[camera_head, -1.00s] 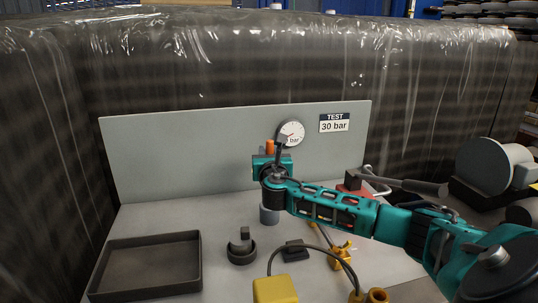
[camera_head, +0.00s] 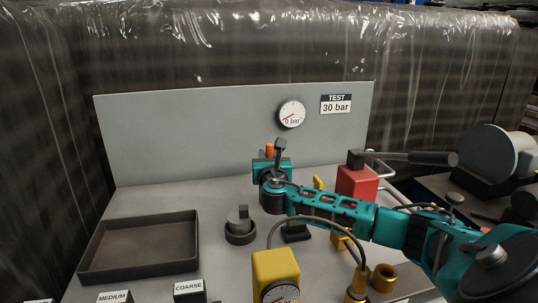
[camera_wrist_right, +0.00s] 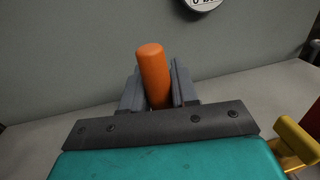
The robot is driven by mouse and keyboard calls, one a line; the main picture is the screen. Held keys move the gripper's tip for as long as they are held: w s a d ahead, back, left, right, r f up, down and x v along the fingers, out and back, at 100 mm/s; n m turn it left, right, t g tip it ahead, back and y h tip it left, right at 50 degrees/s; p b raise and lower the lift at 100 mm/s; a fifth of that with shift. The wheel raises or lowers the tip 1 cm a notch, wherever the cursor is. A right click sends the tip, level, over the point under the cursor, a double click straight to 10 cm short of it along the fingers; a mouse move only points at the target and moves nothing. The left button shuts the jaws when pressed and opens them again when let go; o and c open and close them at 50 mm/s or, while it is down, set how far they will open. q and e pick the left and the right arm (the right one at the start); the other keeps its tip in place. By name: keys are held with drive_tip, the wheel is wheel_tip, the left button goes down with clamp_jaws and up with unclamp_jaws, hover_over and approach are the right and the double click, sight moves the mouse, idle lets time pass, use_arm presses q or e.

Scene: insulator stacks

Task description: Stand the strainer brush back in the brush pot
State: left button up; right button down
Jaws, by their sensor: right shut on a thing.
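The strainer brush shows only as an upright orange handle (camera_head: 269,150). It also shows in the right wrist view (camera_wrist_right: 153,75), standing between the fingers and leaning slightly. My right gripper (camera_head: 270,158) is shut on it, in front of the grey back panel. In the right wrist view the two grey fingers (camera_wrist_right: 155,88) flank the handle. The brush's lower end is hidden behind my gripper and wrist. I cannot make out the brush pot now; my wrist covers the spot below the gripper. My left gripper is not in view.
A dark empty tray (camera_head: 138,270) lies at left. A dark round piece (camera_head: 240,235) stands beside my wrist. A yellow block (camera_head: 275,268) with a hose is in front. A red pump (camera_head: 357,182) with a long lever is right. A gauge (camera_head: 291,114) hangs on the panel (camera_head: 200,135).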

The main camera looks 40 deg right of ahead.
drive_tip(key=shift+f, duration=0.3)
drive_tip(key=c, duration=0.8)
unclamp_jaws()
drive_tip(key=shift+a, duration=0.1)
drive_tip(key=shift+p+v, duration=0.55)
drive_tip(key=shift+v, duration=3.15)
